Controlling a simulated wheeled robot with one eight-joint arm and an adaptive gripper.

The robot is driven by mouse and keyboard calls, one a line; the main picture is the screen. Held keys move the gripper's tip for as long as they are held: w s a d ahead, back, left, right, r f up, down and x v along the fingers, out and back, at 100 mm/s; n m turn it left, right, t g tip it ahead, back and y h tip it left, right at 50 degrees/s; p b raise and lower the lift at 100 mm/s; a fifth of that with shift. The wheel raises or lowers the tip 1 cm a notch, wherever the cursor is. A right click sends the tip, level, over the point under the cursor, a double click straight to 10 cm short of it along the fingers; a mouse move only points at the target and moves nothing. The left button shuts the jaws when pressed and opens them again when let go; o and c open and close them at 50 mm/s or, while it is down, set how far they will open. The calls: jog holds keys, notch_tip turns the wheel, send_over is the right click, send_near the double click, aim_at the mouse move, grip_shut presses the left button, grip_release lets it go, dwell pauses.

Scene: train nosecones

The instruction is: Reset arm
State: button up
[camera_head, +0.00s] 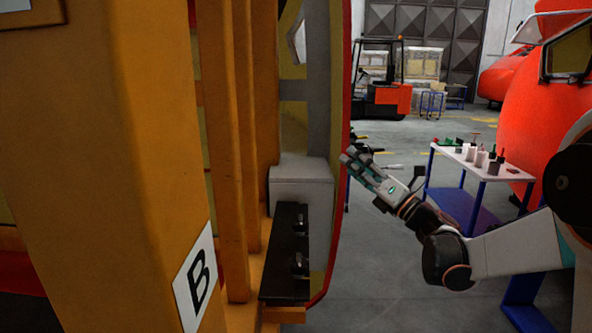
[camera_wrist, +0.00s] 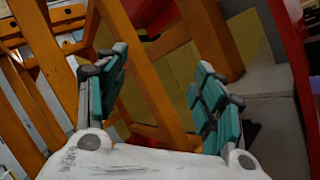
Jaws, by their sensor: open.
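My gripper (camera_head: 358,166) is at the middle of the head view, at the end of my arm, which reaches in from the right. It points up and left toward the orange frame and the red-edged nosecone panel. In the wrist view my gripper (camera_wrist: 165,95) shows two teal-padded fingers spread wide apart, with nothing between them. Behind the fingers are orange beams (camera_wrist: 150,85) and a grey block at the right. I cannot tell the exact gap between the fingertips and the panel edge.
A thick orange post (camera_head: 110,150) with a "B" sign (camera_head: 196,280) fills the left. A grey box (camera_head: 302,185) and black tray (camera_head: 285,255) stand beside it. A blue-legged table (camera_head: 480,168) with small items is at the right. A forklift (camera_head: 385,95) stands far back. Floor between is clear.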

jog(key=s+d+r+m+t+h, duration=0.2)
jog(key=d+r+m+t+h, duration=0.35)
jog(key=m+h, duration=0.5)
jog(key=s+d+f+m+g+h, duration=0.35)
jog(key=s+d+m+h, duration=0.35)
jog(key=m, duration=0.7)
jog(key=s+a+f+m+g+y, duration=0.1)
jog(key=s+a+f+m+g, duration=0.1)
jog(key=s+f, duration=0.5)
jog(key=s+a+f+m+g, duration=0.3)
jog(key=s+f+m+g, duration=0.2)
jog(key=s, duration=0.6)
jog(key=s+a+f+m+g+y, duration=0.1)
jog(key=s+a+f+m+g, duration=0.2)
jog(key=s+f, duration=0.5)
jog(key=shift+s+f+m+g+y, duration=0.4)
jog(key=shift+s+m+g, duration=0.2)
jog(key=shift+s+m, duration=0.25)
